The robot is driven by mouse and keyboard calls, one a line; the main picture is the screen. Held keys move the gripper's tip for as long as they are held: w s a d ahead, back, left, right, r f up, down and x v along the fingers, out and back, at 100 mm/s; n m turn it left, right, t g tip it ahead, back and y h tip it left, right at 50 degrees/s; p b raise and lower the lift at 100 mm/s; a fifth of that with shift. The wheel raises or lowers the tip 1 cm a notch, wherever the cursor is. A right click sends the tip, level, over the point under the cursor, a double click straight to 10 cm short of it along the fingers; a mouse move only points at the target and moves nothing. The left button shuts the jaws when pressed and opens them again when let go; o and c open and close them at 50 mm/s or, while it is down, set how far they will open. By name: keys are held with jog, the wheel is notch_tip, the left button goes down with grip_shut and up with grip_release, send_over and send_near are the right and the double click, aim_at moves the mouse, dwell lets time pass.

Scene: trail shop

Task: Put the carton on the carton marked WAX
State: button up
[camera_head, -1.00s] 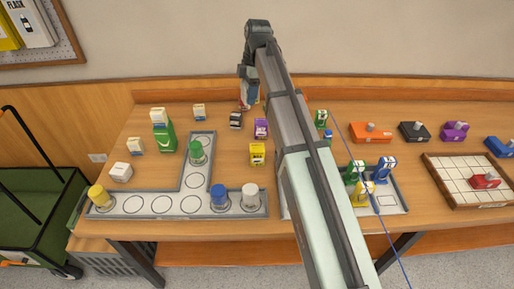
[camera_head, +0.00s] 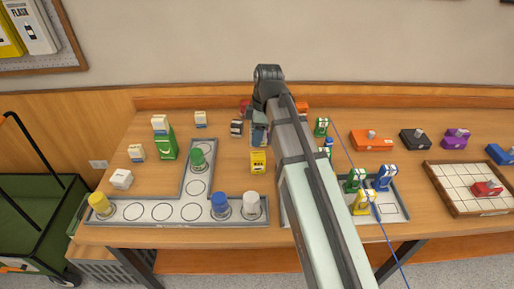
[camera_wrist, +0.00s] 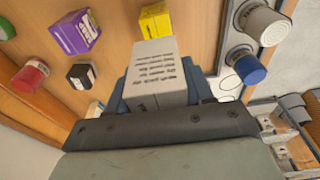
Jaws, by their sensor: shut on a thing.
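My gripper (camera_wrist: 155,95) is shut on a pale grey carton (camera_wrist: 158,72) with small dark print on the face towards the wrist camera. Below it in the wrist view, a yellow carton (camera_wrist: 157,18), a purple carton (camera_wrist: 74,34) with large pale lettering and a black carton (camera_wrist: 82,75) stand on the table. I cannot make out surely which carton is marked WAX. In the head view my gripper (camera_head: 260,138) is above the table behind the yellow carton (camera_head: 258,162) and right of the black carton (camera_head: 237,128). It hides the purple carton there.
A grey tray (camera_head: 160,220) with ringed spots and several coloured cylinders lies in front and to the left. A green carton (camera_head: 167,143) stands at the left with a small carton on top.

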aim_at(257, 155)
jog(key=shift+f, duration=3.05)
jog(key=shift+f, duration=0.15)
jog(key=o, duration=1.1)
jog(key=r, duration=0.4)
jog(key=d+r, duration=0.1)
jog(key=r, duration=0.7)
jog(key=shift+d+r, duration=0.1)
jog(key=shift+d, duration=0.3)
